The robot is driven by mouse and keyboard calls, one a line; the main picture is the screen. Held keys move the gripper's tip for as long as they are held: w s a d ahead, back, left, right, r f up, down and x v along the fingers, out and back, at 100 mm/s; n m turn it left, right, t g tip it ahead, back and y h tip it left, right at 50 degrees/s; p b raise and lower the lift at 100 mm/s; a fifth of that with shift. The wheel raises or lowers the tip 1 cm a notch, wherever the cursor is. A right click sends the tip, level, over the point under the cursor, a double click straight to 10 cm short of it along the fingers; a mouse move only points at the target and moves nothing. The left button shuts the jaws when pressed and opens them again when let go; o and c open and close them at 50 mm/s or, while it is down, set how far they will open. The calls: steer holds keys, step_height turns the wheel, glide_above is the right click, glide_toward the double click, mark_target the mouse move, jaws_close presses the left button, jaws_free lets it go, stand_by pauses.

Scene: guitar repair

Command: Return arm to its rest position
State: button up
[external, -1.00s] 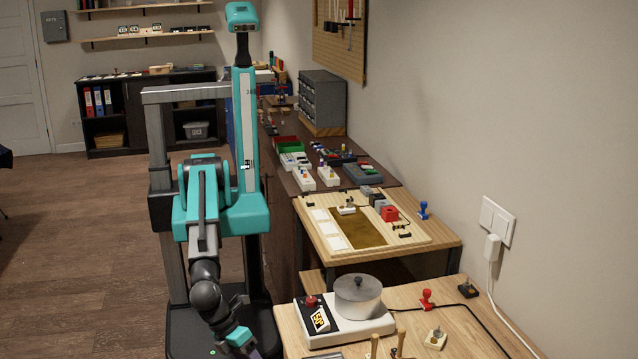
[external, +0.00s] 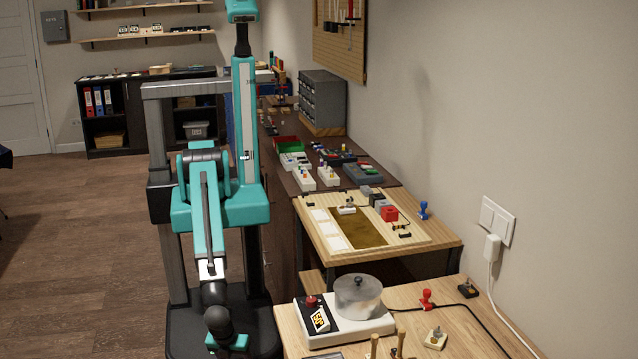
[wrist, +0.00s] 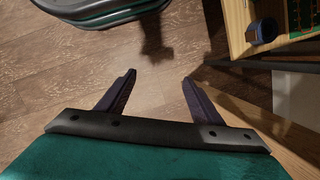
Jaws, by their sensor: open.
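My gripper (wrist: 158,85) shows in the wrist view with its two dark fingers spread apart. It is open, and nothing is between the fingers. Below it is bare wooden floor. In the external view my arm hangs down in front of my column, its wrist low near the bottom edge. The fingers are hidden or out of frame there. The arm is to the left of the near wooden table (external: 440,340) and apart from it.
The near table holds a white device with a round metal pot (external: 358,296), a red stamp-like piece (external: 427,299) and a small dark switch (external: 468,288). A second workbench (external: 440,243) stands behind. Open floor (external: 80,260) lies to the left.

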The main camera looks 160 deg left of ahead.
steer(key=s+d+f+n+g+h+p, duration=0.1)
steer(key=s+f+n, duration=0.1)
steer(key=s, duration=0.7)
steer(key=s+d+f+n+g+h+p, duration=0.1)
steer(key=s+d+f+n+g, duration=0.1)
steer(key=s, duration=0.8)
steer(key=shift+d+f+n, duration=0.15)
steer(key=shift+d+n, duration=0.1)
steer(key=shift+n, duration=0.15)
steer(key=shift+s, duration=0.1)
